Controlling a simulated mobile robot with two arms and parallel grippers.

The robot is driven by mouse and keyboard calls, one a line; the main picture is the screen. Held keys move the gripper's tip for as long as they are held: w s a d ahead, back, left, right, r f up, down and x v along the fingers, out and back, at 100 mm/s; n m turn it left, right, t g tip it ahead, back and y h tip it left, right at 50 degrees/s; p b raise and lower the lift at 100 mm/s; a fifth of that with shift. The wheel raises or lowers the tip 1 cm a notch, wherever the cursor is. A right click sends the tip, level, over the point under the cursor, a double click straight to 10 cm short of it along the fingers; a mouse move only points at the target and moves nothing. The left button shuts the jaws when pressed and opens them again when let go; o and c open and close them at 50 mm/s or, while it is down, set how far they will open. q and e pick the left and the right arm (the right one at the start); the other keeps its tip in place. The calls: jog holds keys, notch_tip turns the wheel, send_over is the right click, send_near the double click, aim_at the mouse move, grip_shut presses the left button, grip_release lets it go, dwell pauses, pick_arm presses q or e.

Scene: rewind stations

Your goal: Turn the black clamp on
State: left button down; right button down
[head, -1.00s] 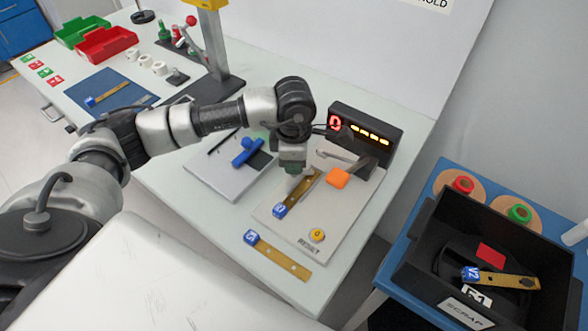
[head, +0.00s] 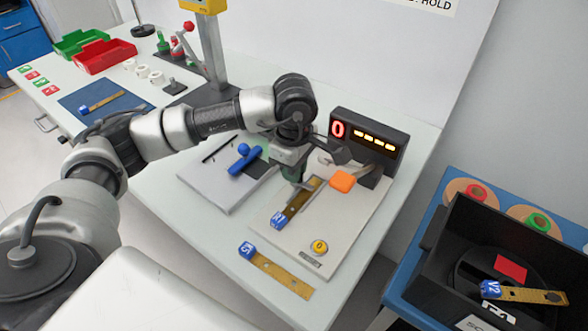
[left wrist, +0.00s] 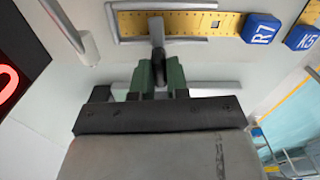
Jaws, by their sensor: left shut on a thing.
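My left gripper (head: 299,184) is over the right-hand pale board, beside the brass strip with blue tag R7 (head: 278,219). In the left wrist view its green fingers (left wrist: 160,76) are shut on a dark upright part, which I take as the black clamp's handle (left wrist: 157,52). A grey arm of the clamp (left wrist: 157,28) reaches to the brass strip (left wrist: 185,22). The fingers hide much of the handle, and the clamp is hard to make out in the head view. My right gripper is not in view.
A black display (head: 368,140) shows a red 0 and orange dashes. An orange block (head: 342,181) and yellow button (head: 319,247) share the board. Strip K5 (head: 280,273) lies in front. A blue clamp (head: 245,160) is at left, a black scrap bin (head: 440,255) at right.

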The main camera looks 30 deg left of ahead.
pick_arm(q)
jog(key=shift+w+r, duration=0.1)
jog(key=c, duration=1.1)
grip_release()
notch_tip(320, 180, up, 11)
jog(key=shift+f, duration=0.15)
